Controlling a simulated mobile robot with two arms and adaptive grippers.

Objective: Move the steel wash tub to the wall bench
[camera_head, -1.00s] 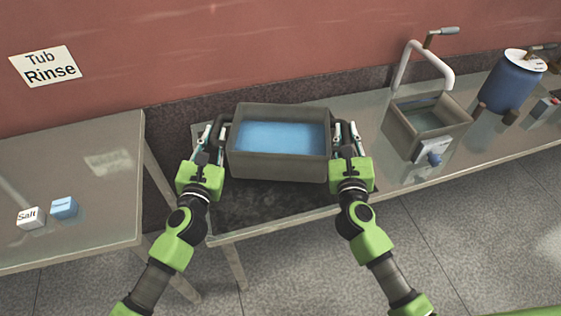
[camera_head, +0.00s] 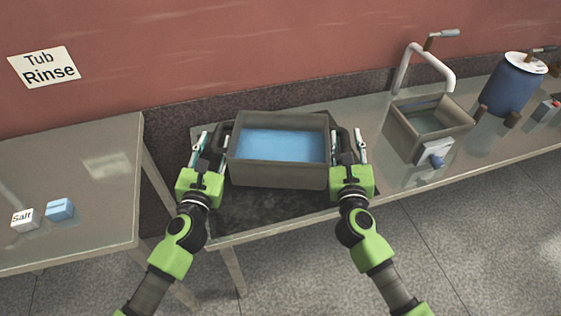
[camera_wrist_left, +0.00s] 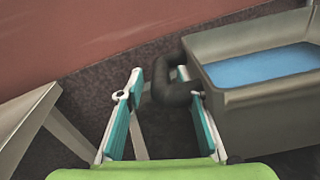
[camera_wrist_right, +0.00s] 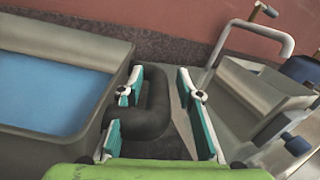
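The grey steel wash tub (camera_head: 278,177), with blue liquid inside, appears to rest on the wall bench (camera_head: 375,160) near its left end. It looks level. My left gripper (camera_head: 207,146) is at the tub's left handle. In the left wrist view its fingers (camera_wrist_left: 165,113) are apart, with the dark handle (camera_wrist_left: 172,92) between them. My right gripper (camera_head: 348,146) is at the right handle. In the right wrist view its fingers (camera_wrist_right: 160,105) are apart, with the dark handle (camera_wrist_right: 154,118) between them. The underside of the tub is hidden.
A sink basin (camera_head: 410,135) with a tap (camera_head: 441,68) stands right of the tub, then a blue drum (camera_head: 513,86). A separate table (camera_head: 95,200) at left holds a salt box (camera_head: 24,219) and a blue box (camera_head: 60,209). A Tub Rinse sign (camera_head: 45,67) hangs on the wall.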

